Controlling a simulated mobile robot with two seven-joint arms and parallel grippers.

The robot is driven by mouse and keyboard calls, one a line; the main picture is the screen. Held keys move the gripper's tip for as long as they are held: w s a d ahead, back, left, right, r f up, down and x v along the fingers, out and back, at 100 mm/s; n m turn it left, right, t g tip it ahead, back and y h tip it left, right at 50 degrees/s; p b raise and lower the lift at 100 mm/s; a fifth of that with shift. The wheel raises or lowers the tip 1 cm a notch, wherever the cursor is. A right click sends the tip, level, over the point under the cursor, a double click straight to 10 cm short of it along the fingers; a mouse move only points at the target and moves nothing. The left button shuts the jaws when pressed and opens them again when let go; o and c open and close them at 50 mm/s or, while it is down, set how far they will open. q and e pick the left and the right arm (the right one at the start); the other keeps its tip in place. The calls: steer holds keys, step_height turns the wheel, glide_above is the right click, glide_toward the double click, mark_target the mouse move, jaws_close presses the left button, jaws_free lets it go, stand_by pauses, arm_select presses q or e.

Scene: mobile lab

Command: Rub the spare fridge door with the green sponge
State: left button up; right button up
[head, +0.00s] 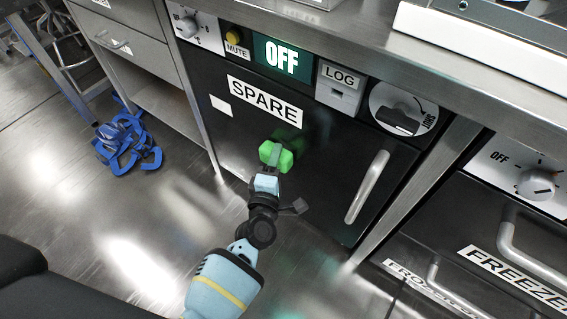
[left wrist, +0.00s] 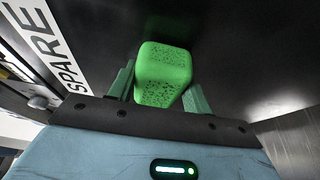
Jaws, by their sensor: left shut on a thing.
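The spare fridge door (head: 318,185) is a dark front panel with a SPARE label and a vertical metal handle (head: 367,187) at its right. My left gripper (head: 272,160) is in front of the door, below the label. It is shut on the green sponge (head: 284,158). In the left wrist view the sponge (left wrist: 163,72) sits between the two fingers, with the dark door (left wrist: 240,50) right behind it. The sponge is at or very near the door surface; I cannot tell for certain whether it touches. My right gripper is not in view.
A freezer front (head: 510,240) with handles is at the right. A blue tangled object (head: 126,142) lies on the floor at left. The floor before the door is clear.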

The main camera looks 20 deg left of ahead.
mark_target(261, 156)
arm_select(q)
steer(key=shift+w+a+r, duration=0.1)
steer(key=shift+w+a, duration=0.15)
steer(key=shift+a, duration=0.25)
steer(key=shift+w+a, duration=0.2)
steer(key=shift+a, duration=0.3)
steer(key=shift+w+a, duration=0.35)
steer(key=shift+a, duration=0.45)
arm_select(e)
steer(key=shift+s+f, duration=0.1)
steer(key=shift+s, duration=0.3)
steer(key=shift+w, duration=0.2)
arm_select(q)
steer(key=shift+s+a, duration=0.25)
steer(key=shift+s, duration=0.4)
steer(key=shift+s+a+p, duration=0.25)
steer(key=shift+s, duration=0.5)
steer(key=shift+s+a+p, duration=0.2)
steer(key=shift+s+a, duration=0.05)
steer(key=shift+s, duration=0.45)
steer(key=shift+s+a+p, duration=0.25)
steer(key=shift+s, duration=0.5)
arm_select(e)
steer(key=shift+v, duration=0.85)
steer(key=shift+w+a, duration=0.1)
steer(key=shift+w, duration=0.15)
